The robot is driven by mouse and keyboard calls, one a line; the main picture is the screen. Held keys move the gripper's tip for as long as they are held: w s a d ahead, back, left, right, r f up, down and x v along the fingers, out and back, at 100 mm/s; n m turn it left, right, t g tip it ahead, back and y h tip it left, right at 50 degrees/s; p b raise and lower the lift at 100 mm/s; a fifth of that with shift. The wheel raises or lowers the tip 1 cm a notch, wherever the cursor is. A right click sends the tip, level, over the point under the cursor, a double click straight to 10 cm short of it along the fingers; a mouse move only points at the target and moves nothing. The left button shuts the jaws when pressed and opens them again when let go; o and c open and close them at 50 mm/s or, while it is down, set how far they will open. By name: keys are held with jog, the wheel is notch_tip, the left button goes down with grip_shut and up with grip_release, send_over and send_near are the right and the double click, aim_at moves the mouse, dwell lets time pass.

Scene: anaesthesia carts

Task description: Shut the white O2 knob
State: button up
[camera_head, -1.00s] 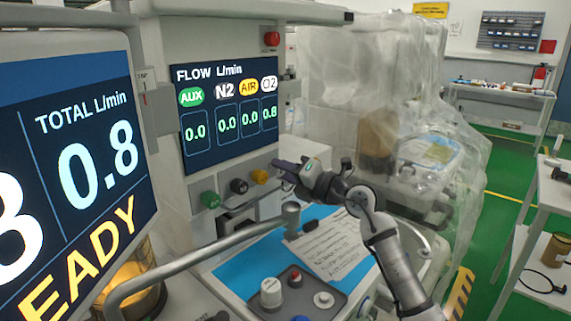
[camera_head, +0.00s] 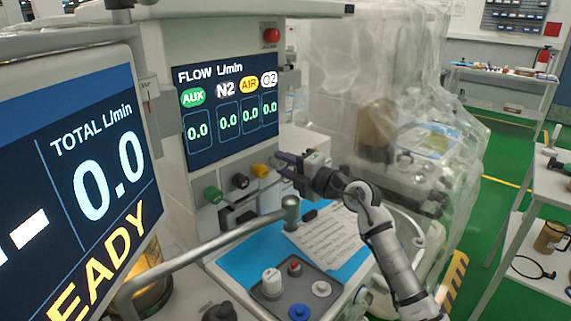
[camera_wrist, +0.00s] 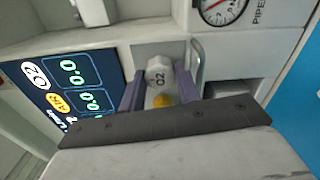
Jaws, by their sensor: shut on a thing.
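In the head view my gripper (camera_head: 283,163) is at the right end of the knob row and hides the O2 knob. The flow screen (camera_head: 229,112) reads 0.0 under AUX, N2, AIR and O2. The large screen (camera_head: 95,190) at the left reads TOTAL 0.0 and "READY" in part.
The yellow knob (camera_head: 260,171), black knob (camera_head: 240,181) and green knob (camera_head: 213,195) sit left of my gripper. A grey rail (camera_head: 200,250) crosses in front of the panel. A plastic-covered cart (camera_head: 375,90) stands to the right.

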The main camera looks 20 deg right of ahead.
jog(key=o, duration=1)
jog(key=shift+c, duration=0.2)
jog(key=b+v, duration=0.3)
jog(key=v, duration=1.1)
jog(key=shift+b, duration=0.35)
